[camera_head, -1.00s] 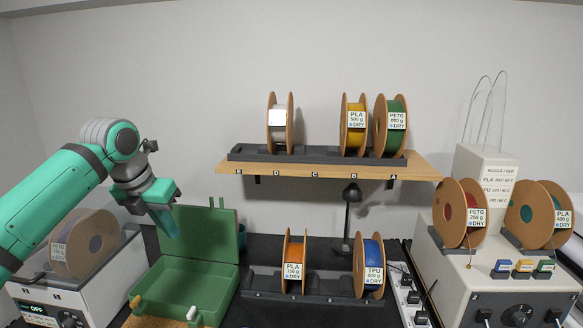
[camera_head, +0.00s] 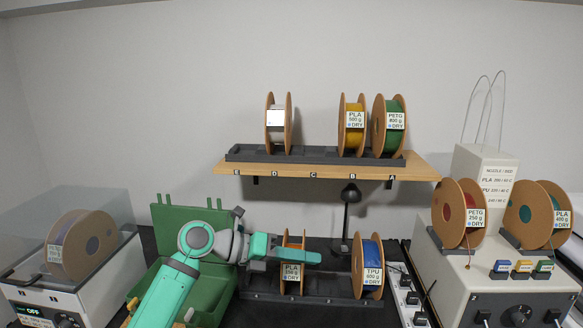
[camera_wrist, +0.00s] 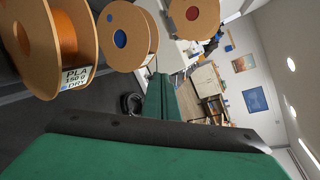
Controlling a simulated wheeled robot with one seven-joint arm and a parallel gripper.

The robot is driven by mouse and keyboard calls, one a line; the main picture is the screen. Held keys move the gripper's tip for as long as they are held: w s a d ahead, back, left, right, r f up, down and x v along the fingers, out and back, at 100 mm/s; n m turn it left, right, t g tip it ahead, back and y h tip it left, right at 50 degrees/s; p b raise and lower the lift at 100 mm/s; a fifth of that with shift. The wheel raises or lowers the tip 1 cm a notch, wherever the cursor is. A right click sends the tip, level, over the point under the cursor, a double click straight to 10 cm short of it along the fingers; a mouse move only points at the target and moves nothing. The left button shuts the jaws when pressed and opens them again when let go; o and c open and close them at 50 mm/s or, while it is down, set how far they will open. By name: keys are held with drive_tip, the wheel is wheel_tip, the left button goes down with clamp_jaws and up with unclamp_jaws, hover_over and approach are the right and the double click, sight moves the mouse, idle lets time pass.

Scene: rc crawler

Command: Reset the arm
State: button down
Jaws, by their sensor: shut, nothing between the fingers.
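My gripper (camera_head: 314,257) is low at the centre of the head view, pointing right. Its teal fingers are shut and empty, in front of the orange PLA 150 g spool (camera_head: 291,272) and covering part of it. My arm crosses the green open box (camera_head: 215,290) from the bottom left. In the wrist view the green fingers (camera_wrist: 165,105) fill the lower part, with the orange spool (camera_wrist: 58,40) at the upper left. I cannot tell whether the gripper touches the spool.
The blue TPU spool (camera_head: 368,267) stands right of the gripper on the lower rack (camera_head: 325,297). A wooden shelf (camera_head: 300,171) above holds three spools. A dryer (camera_head: 100,292) is at left, a printer unit (camera_head: 465,275) at right. A black lamp (camera_head: 349,195) stands behind.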

drive_tip(key=s+d+n+t+h, duration=0.5)
drive_tip(key=s+d+n+h, duration=0.3)
drive_tip(key=s+d+h, duration=0.3)
drive_tip(key=s+a+f+n+t+y, duration=0.4)
drive_tip(key=s+f+n+t+y, duration=0.55)
drive_tip(key=n, duration=0.65)
drive_tip(key=s+a+f+n+t+y, duration=0.6)
drive_tip(key=f+n+y, duration=0.5)
drive_tip(key=n+y, duration=0.45)
drive_tip(key=s+a+f+g, duration=0.1)
drive_tip(key=s+f+g, duration=0.1)
drive_tip(key=s, duration=0.4)
drive_tip(key=s+a+f+n+g, duration=0.1)
drive_tip(key=s+a+f+g, duration=0.1)
drive_tip(key=s+f, duration=0.3)
drive_tip(key=s+a+f+n+g, duration=0.1)
drive_tip(key=s+f+g, duration=0.2)
drive_tip(key=s, duration=0.6)
drive_tip(key=shift+s+a+f+g, duration=0.25)
drive_tip(key=shift+a+f+g, duration=0.15)
drive_tip(key=shift+g, duration=0.25)
drive_tip(key=shift+d, duration=0.15)
